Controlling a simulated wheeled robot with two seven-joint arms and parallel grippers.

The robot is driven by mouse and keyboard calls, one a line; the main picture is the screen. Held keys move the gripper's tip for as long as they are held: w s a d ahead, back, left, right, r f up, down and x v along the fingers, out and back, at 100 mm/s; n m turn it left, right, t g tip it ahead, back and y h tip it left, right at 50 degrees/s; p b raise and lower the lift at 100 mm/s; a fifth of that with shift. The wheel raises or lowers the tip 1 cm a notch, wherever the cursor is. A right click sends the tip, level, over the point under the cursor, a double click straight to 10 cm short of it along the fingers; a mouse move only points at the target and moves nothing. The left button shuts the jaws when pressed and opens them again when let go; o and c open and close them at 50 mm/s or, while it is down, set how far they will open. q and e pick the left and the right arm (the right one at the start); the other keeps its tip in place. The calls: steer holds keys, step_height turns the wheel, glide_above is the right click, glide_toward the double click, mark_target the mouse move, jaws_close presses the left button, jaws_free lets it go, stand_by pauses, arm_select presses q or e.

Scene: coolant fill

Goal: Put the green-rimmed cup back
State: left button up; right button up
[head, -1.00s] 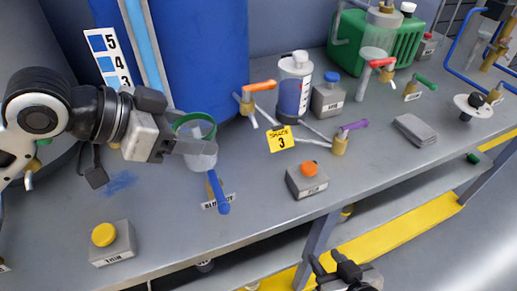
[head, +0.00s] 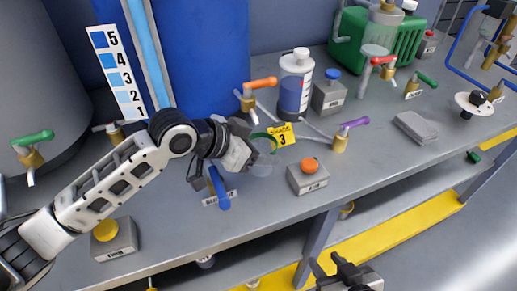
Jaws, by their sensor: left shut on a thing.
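The green-rimmed cup (head: 263,165) is clear, with a green band at its top. My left gripper (head: 250,152) is shut on it from the left, and the gripper covers part of the cup. The cup is in front of the orange-handled tap (head: 259,84) and left of the yellow tag marked 3 (head: 281,135). I cannot tell whether its base touches the bench. My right gripper (head: 342,272) shows at the bottom edge, below the bench front, with its dark fingers apart and nothing seen between them.
A graduated bottle (head: 295,82) stands behind.

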arm_select(q)
steer(key=shift+f, duration=0.4)
steer(key=shift+f, duration=0.15)
steer(key=o, duration=1)
steer(key=shift+a+r, duration=0.2)
steer(key=shift+r, duration=0.15)
steer(key=v, duration=1.1)
steer(key=shift+s+a+r, duration=0.1)
steer(key=shift+s+r, duration=0.05)
steer(key=shift+s, duration=0.1)
